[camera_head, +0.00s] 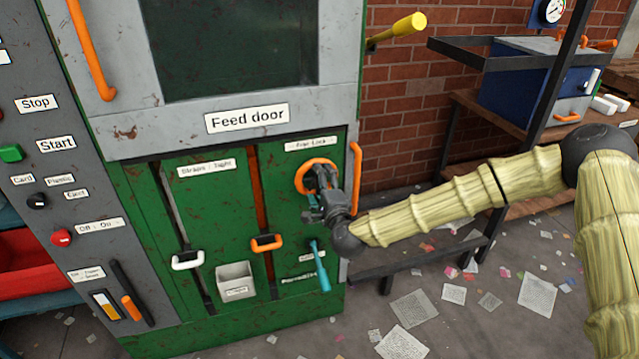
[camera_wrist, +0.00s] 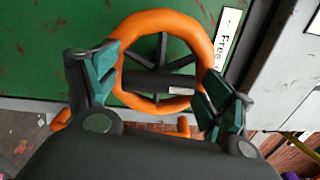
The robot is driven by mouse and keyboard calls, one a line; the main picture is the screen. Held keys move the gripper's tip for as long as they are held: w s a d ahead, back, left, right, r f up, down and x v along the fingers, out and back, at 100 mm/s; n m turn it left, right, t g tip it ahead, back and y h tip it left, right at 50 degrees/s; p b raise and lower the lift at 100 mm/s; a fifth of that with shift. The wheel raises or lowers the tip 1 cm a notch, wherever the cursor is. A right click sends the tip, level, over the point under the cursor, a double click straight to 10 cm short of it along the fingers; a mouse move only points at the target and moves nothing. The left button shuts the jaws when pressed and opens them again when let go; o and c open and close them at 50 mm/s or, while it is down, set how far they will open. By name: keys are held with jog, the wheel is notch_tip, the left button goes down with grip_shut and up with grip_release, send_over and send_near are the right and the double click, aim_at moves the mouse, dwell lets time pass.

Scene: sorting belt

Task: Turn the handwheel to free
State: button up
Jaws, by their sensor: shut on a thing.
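An orange handwheel (camera_head: 316,163) with dark spokes is mounted on the upper part of the green right-hand panel. A white label (camera_head: 311,144) above it reads something like "Free Lock"; "Free" is legible on this label in the wrist view (camera_wrist: 226,38). My gripper (camera_head: 322,190) is at the wheel. In the wrist view the handwheel (camera_wrist: 155,22) lies between my two fingers, and my gripper (camera_wrist: 160,90) is shut on its rim from both sides. A dark hub bar with a small pale mark (camera_wrist: 180,90) crosses the wheel's middle.
An orange vertical handle (camera_head: 355,178) stands close right of the wheel. A teal lever (camera_head: 319,265) is below it, and an orange slider handle (camera_head: 266,242) is lower left. The feed door (camera_head: 170,122) is above. A workbench (camera_head: 470,100) stands right, behind my arm.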

jog(key=shift+w+r+n, duration=0.15)
jog(key=shift+r+n, duration=0.1)
jog(key=shift+n, duration=0.05)
jog(key=n, duration=0.2)
jog(key=shift+w+r+n+b, duration=0.1)
jog(key=shift+n+b, duration=0.25)
jog(key=shift+n, duration=0.05)
jog(key=shift+o, duration=0.2)
jog(key=n, duration=0.5)
jog(key=shift+a+b, duration=0.1)
jog(key=shift+b, duration=0.25)
jog(key=n, duration=0.5)
jog(key=shift+a+n+b, duration=0.1)
jog(key=shift+n+b, duration=0.25)
jog(key=shift+n, duration=1.85)
